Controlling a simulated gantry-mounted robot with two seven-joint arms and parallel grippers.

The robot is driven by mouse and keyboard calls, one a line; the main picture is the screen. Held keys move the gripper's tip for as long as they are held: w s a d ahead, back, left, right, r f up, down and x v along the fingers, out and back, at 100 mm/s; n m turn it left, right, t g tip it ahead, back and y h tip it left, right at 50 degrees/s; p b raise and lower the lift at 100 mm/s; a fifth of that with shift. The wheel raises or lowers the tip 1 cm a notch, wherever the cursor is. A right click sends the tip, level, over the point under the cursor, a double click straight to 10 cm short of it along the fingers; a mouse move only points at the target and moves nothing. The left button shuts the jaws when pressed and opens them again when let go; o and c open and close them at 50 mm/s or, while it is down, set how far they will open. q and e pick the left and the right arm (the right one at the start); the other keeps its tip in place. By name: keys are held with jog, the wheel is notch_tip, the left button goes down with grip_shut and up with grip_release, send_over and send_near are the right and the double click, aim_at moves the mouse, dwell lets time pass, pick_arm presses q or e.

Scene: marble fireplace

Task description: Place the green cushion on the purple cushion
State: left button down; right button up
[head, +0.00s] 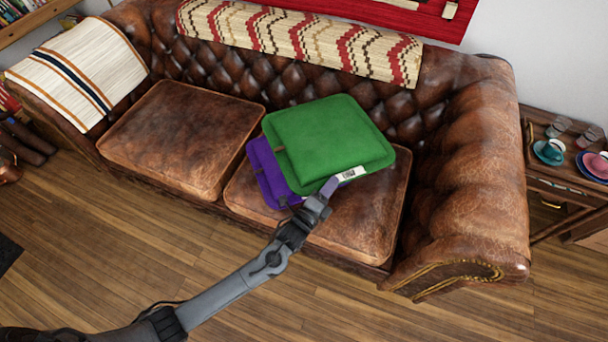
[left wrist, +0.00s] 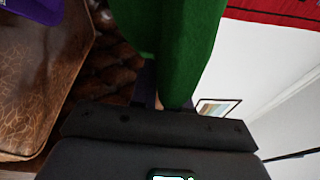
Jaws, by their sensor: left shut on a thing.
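The green cushion (head: 330,140) shows over the right seat of the brown leather sofa in the head view. The purple cushion (head: 267,172) lies on that seat, mostly hidden under the green one, with its left and front edges showing. My left gripper (head: 331,186) is shut on the green cushion's front edge, beside a white label. In the left wrist view the green cushion (left wrist: 185,45) rises from between the fingers, and a corner of the purple cushion (left wrist: 18,12) shows at top left. I cannot tell whether the two cushions touch. My right gripper is not in view.
The sofa's left seat (head: 180,135) is bare. A patterned throw (head: 300,42) hangs over the backrest and a striped one (head: 78,72) over the left armrest. A side table (head: 560,180) with cups and saucers stands at right. The wooden floor in front is clear.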

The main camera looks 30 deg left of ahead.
aim_at(300, 181)
pick_arm(q)
jog(key=w+a+f+b, duration=0.1)
jog(key=a+f+b, duration=0.4)
jog(key=a+f, duration=0.5)
jog(key=shift+a+f+b, duration=0.25)
jog(key=shift+a+b, duration=0.15)
jog(key=shift+a, duration=0.4)
jog(key=c, duration=1.1)
grip_release()
jog(key=shift+f, duration=0.15)
